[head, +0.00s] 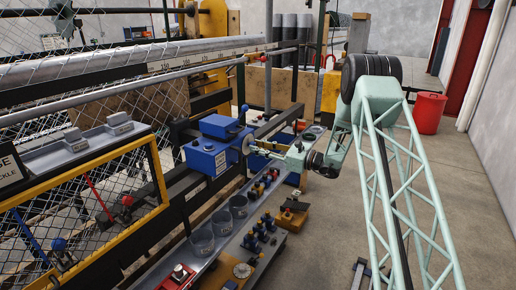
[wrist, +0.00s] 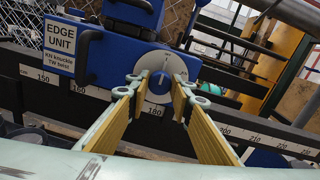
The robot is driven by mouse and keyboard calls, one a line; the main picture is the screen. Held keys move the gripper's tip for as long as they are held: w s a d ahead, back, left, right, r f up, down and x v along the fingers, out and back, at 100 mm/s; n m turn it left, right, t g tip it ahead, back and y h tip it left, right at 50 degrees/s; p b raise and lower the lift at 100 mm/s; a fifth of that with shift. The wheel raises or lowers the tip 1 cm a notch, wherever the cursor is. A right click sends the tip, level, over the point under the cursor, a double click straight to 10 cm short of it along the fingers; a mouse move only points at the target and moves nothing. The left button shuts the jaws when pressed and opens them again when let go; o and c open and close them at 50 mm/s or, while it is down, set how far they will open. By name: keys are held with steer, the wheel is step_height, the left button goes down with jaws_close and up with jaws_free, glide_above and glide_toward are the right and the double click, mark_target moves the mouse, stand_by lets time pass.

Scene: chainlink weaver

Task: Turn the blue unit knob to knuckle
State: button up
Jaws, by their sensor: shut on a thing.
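The blue edge unit (head: 212,150) sits on the dark rail, with a pale round dial on its right face. In the wrist view the unit (wrist: 105,60) carries a white label reading EDGE UNIT, KN knuckle, TW twist. In the head view my gripper (head: 254,147) reaches the dial from the right. The dial's small marks are too small to read.
A numbered scale (wrist: 245,135) runs along the rail below the unit. Grey cups (head: 202,241) and a shelf of small coloured parts (head: 262,232) stand below and in front. Chain-link mesh (head: 90,80) is at left. A red bin (head: 428,113) stands on open floor at right.

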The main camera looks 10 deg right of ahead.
steer(key=shift+m+p, duration=0.35)
steer(key=shift+m, duration=0.25)
steer(key=m+p, duration=0.5)
steer(key=m, duration=0.5)
steer(key=shift+m, duration=0.4)
steer(key=shift+t, duration=0.4)
steer(key=o, duration=0.9)
steer(key=shift+s+d, duration=0.1)
steer(key=shift+d, duration=0.1)
steer(key=shift+v, duration=5.8)
